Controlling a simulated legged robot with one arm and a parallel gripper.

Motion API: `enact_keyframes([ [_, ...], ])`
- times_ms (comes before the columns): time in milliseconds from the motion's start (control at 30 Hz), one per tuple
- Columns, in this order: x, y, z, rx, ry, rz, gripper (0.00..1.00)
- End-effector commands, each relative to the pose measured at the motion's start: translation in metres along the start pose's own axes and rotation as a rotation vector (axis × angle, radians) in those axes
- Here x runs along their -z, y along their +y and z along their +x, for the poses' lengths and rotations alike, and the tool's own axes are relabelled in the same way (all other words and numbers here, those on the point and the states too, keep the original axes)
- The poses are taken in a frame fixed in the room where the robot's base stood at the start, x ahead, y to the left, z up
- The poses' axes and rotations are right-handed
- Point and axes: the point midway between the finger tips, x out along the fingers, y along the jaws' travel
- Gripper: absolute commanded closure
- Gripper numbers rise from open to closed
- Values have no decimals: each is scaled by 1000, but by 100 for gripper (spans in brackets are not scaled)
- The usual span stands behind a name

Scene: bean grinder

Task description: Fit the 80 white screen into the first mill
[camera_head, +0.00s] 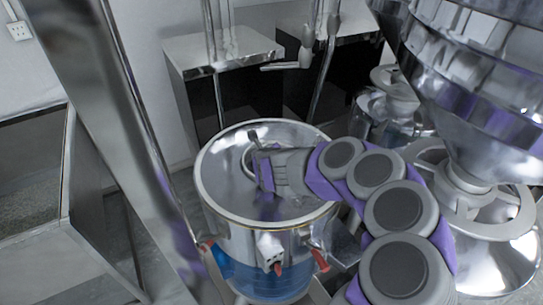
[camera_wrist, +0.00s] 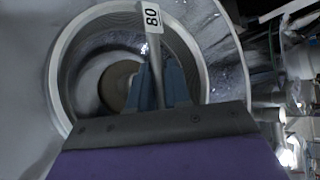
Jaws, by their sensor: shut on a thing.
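The 80 white screen shows in the wrist view as a pale round ring (camera_wrist: 63,75) with a bar handle (camera_wrist: 155,50) across it. A white label (camera_wrist: 152,17) reading 80 sits on the handle's far end. My gripper (camera_wrist: 160,68) is shut on this handle, one blue-grey finger on each side. In the head view my gripper (camera_head: 260,165) reaches over the middle of an open round metal mill (camera_head: 232,228) with a blue band low down. I cannot tell whether the screen is seated.
A large metal hopper machine (camera_head: 480,100) stands close on the right, near my arm. A shiny slanted post (camera_head: 135,110) and a metal bin (camera_head: 35,235) are on the left. Metal-topped cabinets (camera_head: 225,48) stand behind. Red-tipped clamps (camera_head: 320,260) jut from the mill's side.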

Motion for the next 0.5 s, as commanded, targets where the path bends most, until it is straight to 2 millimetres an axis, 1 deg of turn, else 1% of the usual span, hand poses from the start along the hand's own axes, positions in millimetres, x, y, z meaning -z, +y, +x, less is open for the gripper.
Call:
enact_keyframes([
  [500, 6, 7, 7, 1, -1, 0, 100],
])
